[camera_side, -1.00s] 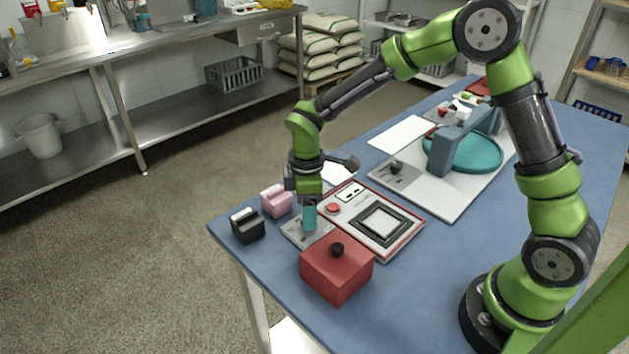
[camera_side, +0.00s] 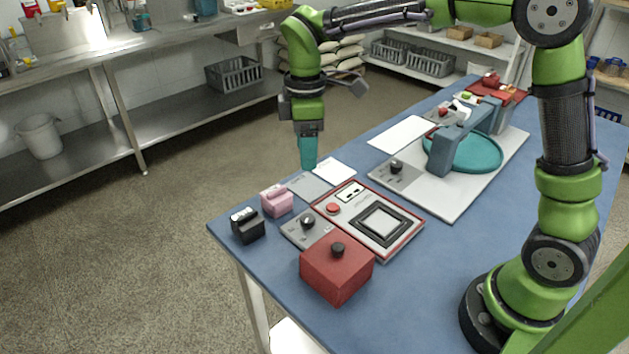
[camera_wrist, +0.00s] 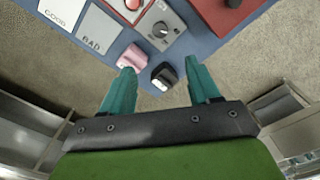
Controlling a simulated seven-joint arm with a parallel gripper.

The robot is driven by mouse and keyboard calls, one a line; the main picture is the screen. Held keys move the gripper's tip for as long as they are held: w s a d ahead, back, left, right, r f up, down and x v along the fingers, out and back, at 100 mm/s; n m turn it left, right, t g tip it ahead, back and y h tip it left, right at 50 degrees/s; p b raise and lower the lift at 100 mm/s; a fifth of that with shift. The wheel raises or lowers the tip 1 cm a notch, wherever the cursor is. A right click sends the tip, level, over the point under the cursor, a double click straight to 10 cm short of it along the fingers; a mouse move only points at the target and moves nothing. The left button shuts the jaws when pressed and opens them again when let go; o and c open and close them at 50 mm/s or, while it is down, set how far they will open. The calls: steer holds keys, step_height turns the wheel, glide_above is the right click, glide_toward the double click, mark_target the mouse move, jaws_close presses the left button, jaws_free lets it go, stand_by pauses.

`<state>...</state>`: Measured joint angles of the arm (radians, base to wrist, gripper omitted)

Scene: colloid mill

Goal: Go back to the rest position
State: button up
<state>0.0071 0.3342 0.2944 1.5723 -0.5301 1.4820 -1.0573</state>
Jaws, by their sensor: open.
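My gripper (camera_side: 308,152) has teal fingers and hangs pointing down, well above the near left part of the blue table in the side view. In the wrist view its two fingers (camera_wrist: 161,85) stand apart with nothing between them. Below it, a grey plate with a black knob (camera_side: 307,222) lies beside a red-edged panel (camera_side: 380,222) with a red button. The knob also shows in the wrist view (camera_wrist: 161,29), clear of the fingers. No rest position is marked in either view.
A pink block (camera_side: 276,201), a black block (camera_side: 247,226) and a red box with a black knob (camera_side: 337,268) stand nearby. Flat cards marked GOOD (camera_wrist: 66,12) and BAD (camera_wrist: 99,38) lie on the table. A teal disc (camera_side: 465,152) with a blue-grey arm stands further back. Space around my gripper is clear.

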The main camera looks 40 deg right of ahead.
steer(key=s+d+r+m+t+y, duration=0.1)
steer(key=s+d+r+m+t, duration=0.1)
steer(key=s+m, duration=0.5)
steer(key=s+d+r+m+t+y, duration=0.1)
steer(key=s+d+r+m+t, duration=0.1)
steer(key=s+d+m+t, duration=0.2)
steer(key=s+m+t, duration=0.1)
steer(key=s+m, duration=0.2)
steer(key=s, duration=0.4)
steer(key=shift+r+m, duration=0.3)
